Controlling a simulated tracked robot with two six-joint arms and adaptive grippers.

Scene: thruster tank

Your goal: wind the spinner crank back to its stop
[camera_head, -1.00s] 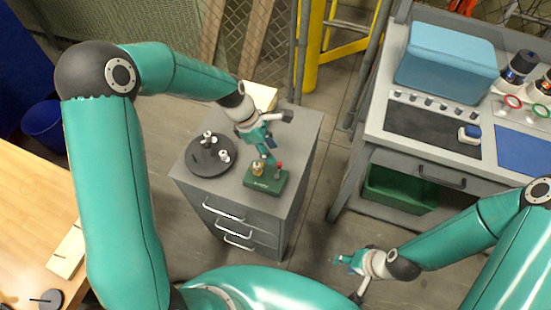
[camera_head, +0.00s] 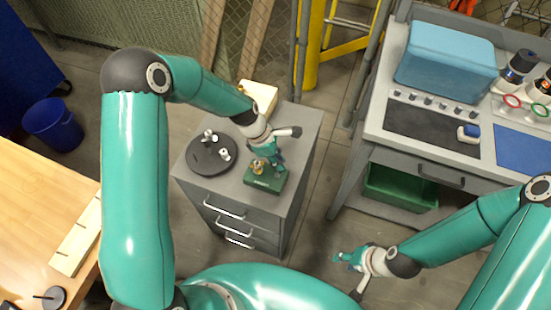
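The spinner is a small green box (camera_head: 264,184) on top of the grey drawer cabinet, with a brass-coloured part (camera_head: 258,168) on it. My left gripper (camera_head: 275,163) is right over the box's right side, pointing down. It covers the crank and its red knob, so I cannot tell whether its fingers are around the knob, touching it or apart. My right gripper (camera_head: 346,260) hangs over the floor, right of the cabinet and far from the spinner, with nothing visible in it. Its fingers are too small to read.
A dark round plate (camera_head: 205,162) with small light pegs lies left of the spinner on the cabinet (camera_head: 295,135). A pale block (camera_head: 258,95) is behind my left wrist. The workbench (camera_head: 375,140) with a blue bin (camera_head: 445,65) stands at right. A wooden table (camera_head: 40,200) is at left.

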